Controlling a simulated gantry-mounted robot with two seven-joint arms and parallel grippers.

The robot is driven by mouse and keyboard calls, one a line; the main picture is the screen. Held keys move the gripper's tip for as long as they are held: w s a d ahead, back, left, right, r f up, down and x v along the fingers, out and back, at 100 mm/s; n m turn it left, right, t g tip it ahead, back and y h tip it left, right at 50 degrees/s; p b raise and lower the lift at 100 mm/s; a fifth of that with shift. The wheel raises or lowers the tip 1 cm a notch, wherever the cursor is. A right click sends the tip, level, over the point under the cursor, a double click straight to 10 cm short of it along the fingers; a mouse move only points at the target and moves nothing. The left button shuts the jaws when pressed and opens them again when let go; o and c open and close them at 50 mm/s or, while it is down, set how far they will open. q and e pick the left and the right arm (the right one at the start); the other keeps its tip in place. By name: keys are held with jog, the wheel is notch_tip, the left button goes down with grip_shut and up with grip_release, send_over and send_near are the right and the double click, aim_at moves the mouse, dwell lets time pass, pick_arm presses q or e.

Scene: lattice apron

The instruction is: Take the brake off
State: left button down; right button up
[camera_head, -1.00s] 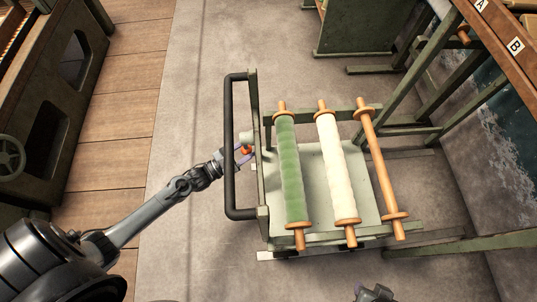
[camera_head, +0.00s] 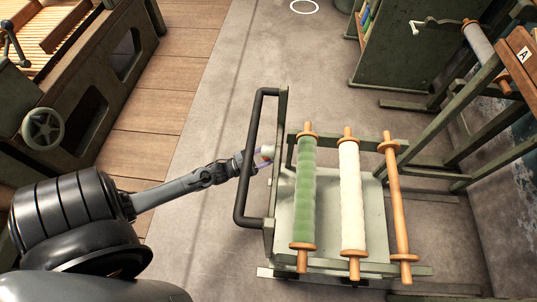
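A green-framed cart (camera_head: 372,268) with a black push handle (camera_head: 243,190) on its left side carries a green roll (camera_head: 306,195), a white roll (camera_head: 350,195) and a bare wooden roller (camera_head: 397,210). My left gripper (camera_head: 262,159) reaches in from the left, past the handle bar, to the cart's left end frame. A small pale knob (camera_head: 268,151) and a trace of orange show at its fingertips; this may be the brake. The handle and the gripper partly hide it. I cannot tell whether the fingers are closed on it. My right gripper is out of view.
A green rack (camera_head: 470,130) with beams stands to the right of the cart, and a green cabinet (camera_head: 395,55) behind it. A wooden-topped bench with a handwheel (camera_head: 43,129) is at the left. The floor behind the cart is clear.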

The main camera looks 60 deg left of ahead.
pick_arm(q)
jog(key=c, duration=1)
grip_release()
jog(key=shift+w+r, duration=0.1)
jog(key=shift+r, duration=0.25)
jog(key=o, duration=0.3)
jog(key=shift+f, duration=0.1)
jog(key=shift+o, duration=0.2)
jog(key=shift+f, duration=0.1)
jog(key=shift+s+a+f, duration=0.15)
jog(key=shift+s, duration=0.35)
jog(key=p+v, duration=0.2)
jog(key=v, duration=0.8)
